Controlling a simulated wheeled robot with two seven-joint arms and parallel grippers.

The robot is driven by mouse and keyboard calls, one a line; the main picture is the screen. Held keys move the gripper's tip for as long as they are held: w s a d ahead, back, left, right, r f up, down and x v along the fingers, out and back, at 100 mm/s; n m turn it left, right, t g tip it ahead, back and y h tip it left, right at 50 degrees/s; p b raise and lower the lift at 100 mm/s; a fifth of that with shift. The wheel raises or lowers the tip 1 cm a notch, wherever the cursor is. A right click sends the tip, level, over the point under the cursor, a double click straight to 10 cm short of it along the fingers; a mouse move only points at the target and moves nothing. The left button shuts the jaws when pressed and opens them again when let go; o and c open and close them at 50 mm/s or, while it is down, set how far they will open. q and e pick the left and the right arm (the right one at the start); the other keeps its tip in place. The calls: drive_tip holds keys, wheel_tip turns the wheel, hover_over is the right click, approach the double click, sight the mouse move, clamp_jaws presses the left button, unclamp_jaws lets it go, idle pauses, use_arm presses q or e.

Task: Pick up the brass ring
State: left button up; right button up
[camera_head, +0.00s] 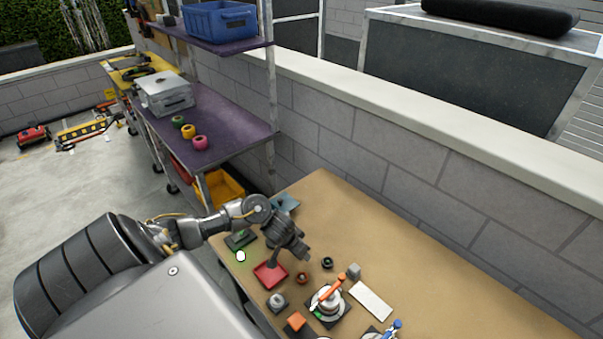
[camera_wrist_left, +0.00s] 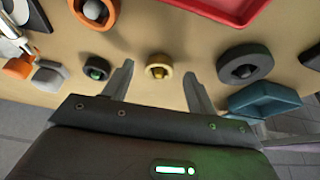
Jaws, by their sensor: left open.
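The brass ring (camera_wrist_left: 158,67) is a small gold ring with a dark centre, lying on the tan tabletop in the left wrist view. My left gripper (camera_wrist_left: 158,72) is open, with one finger on each side of the ring in that view; the gap between them looks empty, and I cannot tell how high the fingertips are above the table. In the head view my left gripper (camera_head: 290,258) points down over the table beside the red tray. I cannot make out the brass ring there; the gripper may hide it. My right gripper is not in view.
A dark ring with a green centre (camera_wrist_left: 97,69) lies left of the brass ring, and a black ring (camera_wrist_left: 245,64) and teal tray (camera_wrist_left: 262,100) lie right. The red tray (camera_head: 270,274) is close to the gripper. The table's (camera_head: 430,260) right part is largely clear.

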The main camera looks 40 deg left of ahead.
use_arm(q)
drive_tip(key=shift+w+f, duration=0.2)
drive_tip(key=shift+f, duration=0.2)
drive_tip(key=c, duration=1)
drive_tip(key=shift+c, duration=0.3)
